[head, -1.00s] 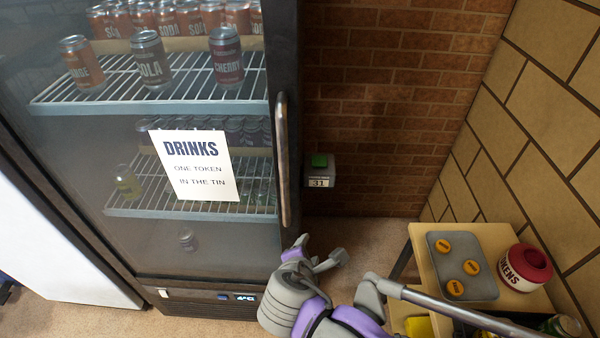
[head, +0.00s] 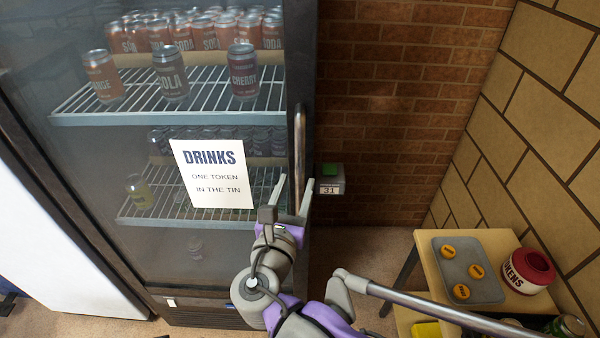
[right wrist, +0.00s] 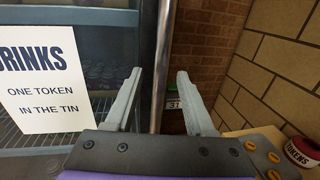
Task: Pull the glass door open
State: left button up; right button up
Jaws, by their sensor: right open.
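The glass door (head: 90,235) of the drinks fridge is shut, with cans on wire shelves behind it. Its vertical metal handle (head: 299,150) runs along the door's right edge. My right gripper (head: 291,192) is open at the lower part of the handle. In the right wrist view the handle (right wrist: 162,70) stands between the two open fingers (right wrist: 155,95), and I see no finger closed on it. My left gripper is not in view.
A white sign (head: 212,173) is on the glass. A small wooden table (head: 425,262) with a grey tray (head: 485,285) and a red-lidded token tin (head: 528,270) stands at the right.

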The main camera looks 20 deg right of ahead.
aim_at(299, 178)
jog(key=shift+x, duration=1.9)
grip_shut()
